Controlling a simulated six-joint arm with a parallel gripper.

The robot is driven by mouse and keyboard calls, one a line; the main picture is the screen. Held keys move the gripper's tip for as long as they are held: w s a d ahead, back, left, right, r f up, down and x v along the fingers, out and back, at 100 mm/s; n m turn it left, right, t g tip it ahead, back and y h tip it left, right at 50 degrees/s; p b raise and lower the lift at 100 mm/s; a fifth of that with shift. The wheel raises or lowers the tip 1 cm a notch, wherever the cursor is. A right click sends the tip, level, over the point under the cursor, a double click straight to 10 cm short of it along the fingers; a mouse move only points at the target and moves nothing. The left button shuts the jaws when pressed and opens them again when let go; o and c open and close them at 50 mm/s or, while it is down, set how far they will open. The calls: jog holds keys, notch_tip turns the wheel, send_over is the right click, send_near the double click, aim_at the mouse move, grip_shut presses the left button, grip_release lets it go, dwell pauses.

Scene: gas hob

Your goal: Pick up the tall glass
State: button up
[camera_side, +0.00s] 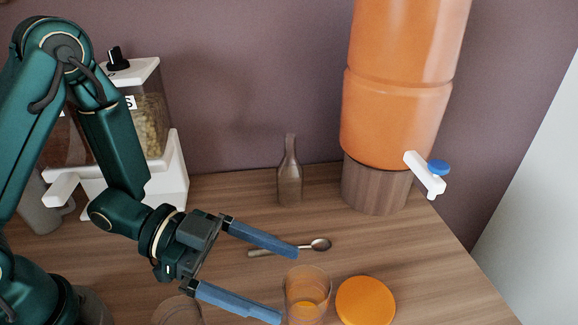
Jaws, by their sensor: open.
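A clear glass (307,284) with something orange in its lower part stands upright on the wooden counter at the bottom centre. A second clear glass (178,311) shows partly at the bottom edge, below my wrist. I cannot tell from this view which of the two is taller. My gripper (287,285) is open, with its two long blue fingers spread wide and pointing right. Nothing is held between them. The fingertips are close to the glass with the orange content, one behind it and one at its near left. I cannot tell whether they touch it.
An orange round lid or disc (365,301) lies right of the glass. A spoon (268,252) lies behind the far finger. A bottle (290,180), a large orange dispenser (395,110) with a tap, and a white food dispenser (172,170) stand at the back. The counter (440,270) is clear at right.

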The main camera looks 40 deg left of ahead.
aim_at(287, 283)
jog(key=shift+x, duration=2.65)
jog(key=shift+a+f, duration=0.1)
jog(key=c, duration=1.5)
jog(key=shift+r, duration=0.2)
